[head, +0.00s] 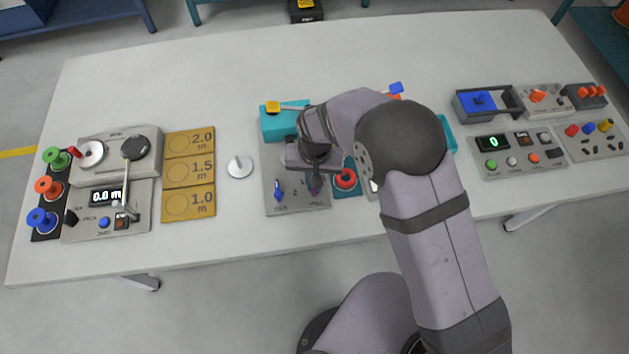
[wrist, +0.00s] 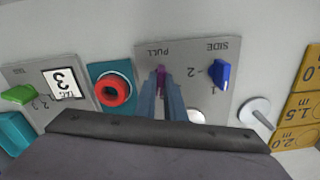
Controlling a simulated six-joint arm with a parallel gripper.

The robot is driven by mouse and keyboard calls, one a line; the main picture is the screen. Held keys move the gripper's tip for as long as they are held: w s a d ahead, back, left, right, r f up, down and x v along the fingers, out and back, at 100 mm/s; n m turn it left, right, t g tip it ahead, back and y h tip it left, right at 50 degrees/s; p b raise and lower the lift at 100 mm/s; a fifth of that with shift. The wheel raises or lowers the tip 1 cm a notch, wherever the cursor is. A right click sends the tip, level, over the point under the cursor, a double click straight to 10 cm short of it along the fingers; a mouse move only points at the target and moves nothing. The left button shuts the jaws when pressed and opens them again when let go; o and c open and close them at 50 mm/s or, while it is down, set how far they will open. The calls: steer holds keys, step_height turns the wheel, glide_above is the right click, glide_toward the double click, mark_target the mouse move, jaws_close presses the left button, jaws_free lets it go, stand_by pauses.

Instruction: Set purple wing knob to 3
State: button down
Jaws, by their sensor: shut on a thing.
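The purple wing knob (head: 314,184) stands at the right side of a grey panel (head: 299,204) marked SIDE and PULL. It also shows in the wrist view (wrist: 160,76), beside the PULL label. My gripper (head: 314,177) points down over it, with its fingers closed on the knob; the fingers show in the wrist view (wrist: 167,84). The fingers hide much of the knob and the marks around it, so I cannot tell which number it points to. A blue wing knob (head: 278,190) stands at the panel's SIDE label, near the printed 2 and 1.
A red round button (head: 346,178) on a teal base is close to the right of my gripper. A tag unit (wrist: 63,83) showing 3 and a green knob (wrist: 18,95) lie beyond it. A teal box (head: 279,124) with a yellow-tipped lever stands behind. The table front is clear.

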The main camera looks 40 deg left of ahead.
steer(key=shift+m, duration=0.3)
steer(key=m, duration=0.6)
steer(key=c, duration=1.9)
jaws_free()
steer(key=shift+o, duration=0.2)
step_height(320, 180, up, 7)
steer(key=p, duration=0.5)
